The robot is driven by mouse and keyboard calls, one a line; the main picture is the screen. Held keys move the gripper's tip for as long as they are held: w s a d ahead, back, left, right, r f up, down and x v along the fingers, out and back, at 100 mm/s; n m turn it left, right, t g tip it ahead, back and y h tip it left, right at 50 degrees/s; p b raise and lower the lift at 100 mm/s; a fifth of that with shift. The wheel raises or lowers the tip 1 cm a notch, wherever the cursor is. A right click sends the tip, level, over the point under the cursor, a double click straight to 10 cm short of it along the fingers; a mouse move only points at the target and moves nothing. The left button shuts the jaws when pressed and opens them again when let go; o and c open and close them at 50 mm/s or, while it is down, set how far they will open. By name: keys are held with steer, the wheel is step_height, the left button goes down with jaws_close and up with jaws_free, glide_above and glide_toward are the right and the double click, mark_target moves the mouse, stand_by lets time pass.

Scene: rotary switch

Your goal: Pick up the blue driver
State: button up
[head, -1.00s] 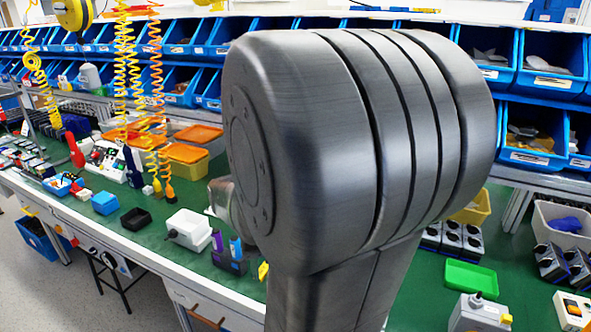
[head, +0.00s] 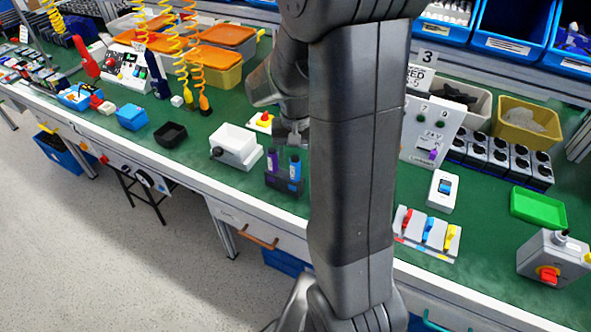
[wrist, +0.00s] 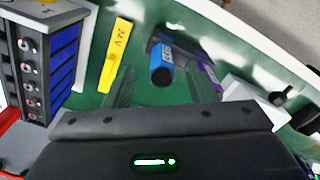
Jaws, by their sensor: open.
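The blue driver (head: 295,168) stands upright in a dark holder (head: 284,184) near the table's front edge, beside a purple driver (head: 272,160). My gripper (head: 293,136) is above and just behind the holder, partly hidden by my arm. In the wrist view the blue driver (wrist: 162,68) points up toward the camera, roughly between my open fingers (wrist: 160,88). The fingers hold nothing, and I see no clear contact. The purple driver (wrist: 208,72) shows to the right of the blue one.
A white box (head: 236,146) stands left of the holder. A yellow tag marked 24V (wrist: 117,45) lies near the fingers in the wrist view. A grey control box (head: 430,135) and a rocker switch (head: 443,190) are right of my arm.

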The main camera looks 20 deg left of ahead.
mark_target(295, 171)
steer(key=shift+a+f, duration=0.1)
steer(key=shift+f, duration=2.9)
steer(key=c, duration=1.1)
steer(key=shift+r, duration=5.05)
steer(key=o, duration=0.4)
steer(key=shift+c, duration=0.2)
jaws_close()
step_height(295, 171, up, 8)
steer(key=p, duration=0.6)
steer(key=shift+f+p, duration=0.25)
steer(key=shift+p, duration=0.1)
